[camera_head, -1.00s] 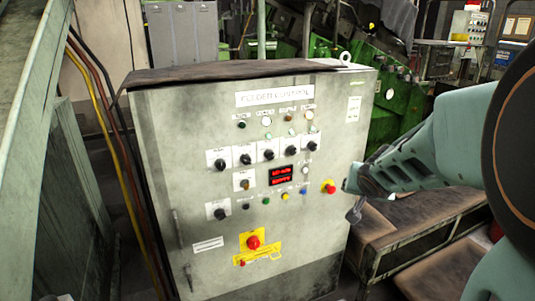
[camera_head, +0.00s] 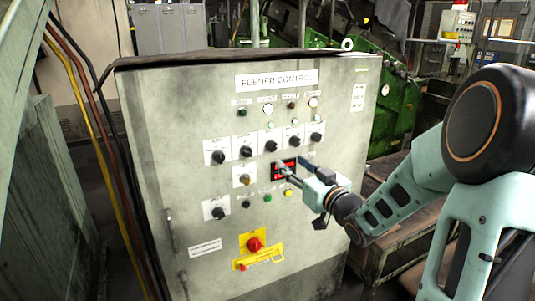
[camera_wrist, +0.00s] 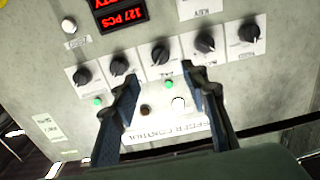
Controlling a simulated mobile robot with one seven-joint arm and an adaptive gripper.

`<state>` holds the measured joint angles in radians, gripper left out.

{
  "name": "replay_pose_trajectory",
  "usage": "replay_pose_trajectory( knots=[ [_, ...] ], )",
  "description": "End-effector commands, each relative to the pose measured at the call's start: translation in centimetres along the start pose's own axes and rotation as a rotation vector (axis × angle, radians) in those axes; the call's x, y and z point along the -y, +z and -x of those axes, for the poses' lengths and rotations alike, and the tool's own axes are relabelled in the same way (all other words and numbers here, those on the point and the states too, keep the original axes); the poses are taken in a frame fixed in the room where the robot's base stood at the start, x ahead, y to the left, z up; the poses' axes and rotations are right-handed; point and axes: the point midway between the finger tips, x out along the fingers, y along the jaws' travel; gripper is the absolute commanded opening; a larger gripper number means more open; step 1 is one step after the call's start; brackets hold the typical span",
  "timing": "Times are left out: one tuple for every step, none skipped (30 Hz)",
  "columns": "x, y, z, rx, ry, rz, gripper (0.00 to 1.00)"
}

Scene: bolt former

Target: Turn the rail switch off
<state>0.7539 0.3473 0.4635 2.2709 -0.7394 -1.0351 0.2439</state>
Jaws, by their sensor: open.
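The grey feeder control cabinet (camera_head: 140,100) carries a row of black rotary switches (camera_head: 270,146) on white plates, with a lone switch (camera_head: 219,213) lower left. I cannot read which plate names the rail switch. My gripper (camera_head: 293,166) is open and empty, in front of the red display, just below that row and partly covering controls at the right. The wrist view shows the panel upside down. There the fingers (camera_wrist: 161,80) are spread, with the middle switch (camera_wrist: 160,53) just beyond and between their tips. No contact with any switch is visible.
A red emergency stop (camera_head: 254,244) on a yellow plate sits low on the cabinet. Indicator lamps (camera_head: 268,109) lie above the switch row. Cables (camera_head: 80,110) run along the cabinet's left side. A green machine (camera_head: 395,105) stands behind at the right.

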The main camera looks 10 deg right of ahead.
Motion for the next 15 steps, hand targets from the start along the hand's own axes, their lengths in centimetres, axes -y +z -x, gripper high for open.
replay_pose_trajectory(
  knots=[
    [-0.1,-0.1,-0.1,-0.008,0.0,0.001,0.41],
    [-0.1,-0.2,-0.3,-0.011,-0.001,0.002,0.41],
    [0.0,-0.2,-0.6,-0.012,-0.001,0.002,0.41],
    [0.0,-0.2,-0.9,-0.011,-0.002,0.002,0.41],
    [0.0,-0.2,-1.3,-0.011,-0.003,0.002,0.41],
    [0.1,-0.2,-2.0,-0.011,-0.004,0.001,0.41],
    [0.1,-0.2,-2.5,-0.011,-0.004,0.001,0.41],
    [0.1,-0.2,-3.1,-0.011,-0.003,0.001,0.41],
    [0.1,-0.2,-3.9,-0.011,-0.004,0.001,0.41],
    [0.1,-0.3,-4.5,-0.011,-0.005,0.001,0.41],
    [0.1,-0.2,-5.1,-0.01,-0.004,-0.001,0.41],
    [0.1,-0.2,-5.9,-0.01,-0.003,-0.001,0.41],
    [0.1,-0.3,-6.5,-0.01,-0.003,0.001,0.41],
    [0.1,-0.2,-7.0,-0.009,-0.003,0.0,0.41],
    [0.1,-0.3,-7.7,-0.01,-0.003,0.0,0.41]
  ],
)
